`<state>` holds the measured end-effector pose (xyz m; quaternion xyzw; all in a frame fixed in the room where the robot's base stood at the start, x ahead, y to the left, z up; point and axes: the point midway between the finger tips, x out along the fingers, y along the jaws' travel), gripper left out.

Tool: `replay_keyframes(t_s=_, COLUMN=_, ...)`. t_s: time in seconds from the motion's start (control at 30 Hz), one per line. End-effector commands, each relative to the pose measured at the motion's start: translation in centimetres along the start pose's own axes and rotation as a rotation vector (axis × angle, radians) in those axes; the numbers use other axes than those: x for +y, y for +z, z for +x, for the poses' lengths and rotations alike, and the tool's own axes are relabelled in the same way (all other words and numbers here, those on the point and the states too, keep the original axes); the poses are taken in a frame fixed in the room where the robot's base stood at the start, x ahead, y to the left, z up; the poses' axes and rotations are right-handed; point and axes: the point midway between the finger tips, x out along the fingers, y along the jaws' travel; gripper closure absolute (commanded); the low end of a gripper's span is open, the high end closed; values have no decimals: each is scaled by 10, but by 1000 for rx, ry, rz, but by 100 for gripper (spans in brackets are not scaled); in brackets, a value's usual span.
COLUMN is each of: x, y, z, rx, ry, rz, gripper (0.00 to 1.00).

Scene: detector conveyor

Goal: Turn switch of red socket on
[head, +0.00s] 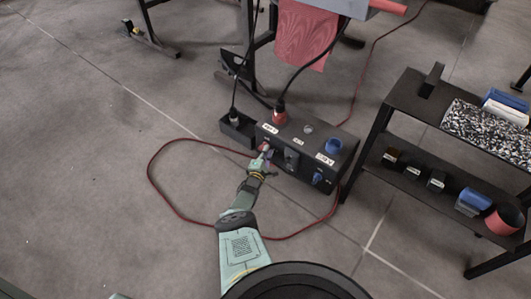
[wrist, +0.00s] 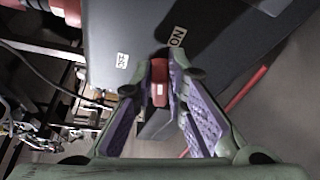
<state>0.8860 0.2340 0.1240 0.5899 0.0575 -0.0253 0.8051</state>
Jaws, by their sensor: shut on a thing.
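The dark socket box (head: 300,143) stands on the floor with white labels on its top. A red socket with a red plug (head: 280,117) and black cable is at its back left. My gripper (head: 264,152) is at the left part of the box's front side. In the wrist view, my gripper's purple-padded fingers (wrist: 160,90) are closed on a small red switch (wrist: 160,70). The fingers partly hide the switch.
A blue socket (head: 334,146) and a blue switch (head: 318,178) are at the box's right. A small black box (head: 237,128) stands to its left. A red cable (head: 152,185) loops over the floor. A black shelf (head: 400,95) with several items stands right.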

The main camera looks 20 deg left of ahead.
Motion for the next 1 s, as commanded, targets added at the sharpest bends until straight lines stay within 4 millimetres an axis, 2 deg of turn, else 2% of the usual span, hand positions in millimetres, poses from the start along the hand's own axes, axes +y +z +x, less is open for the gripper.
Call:
replay_keyframes(t_s=0.03, x=-5, y=0, z=0, rx=-1, ry=14, rz=36, gripper=100)
replay_keyframes(t_s=0.43, x=-10, y=0, z=1, rx=-4, ry=106, rz=261, gripper=100)
replay_keyframes(t_s=1.0, x=-9, y=0, z=2, rx=-3, ry=130, rz=320, gripper=100)
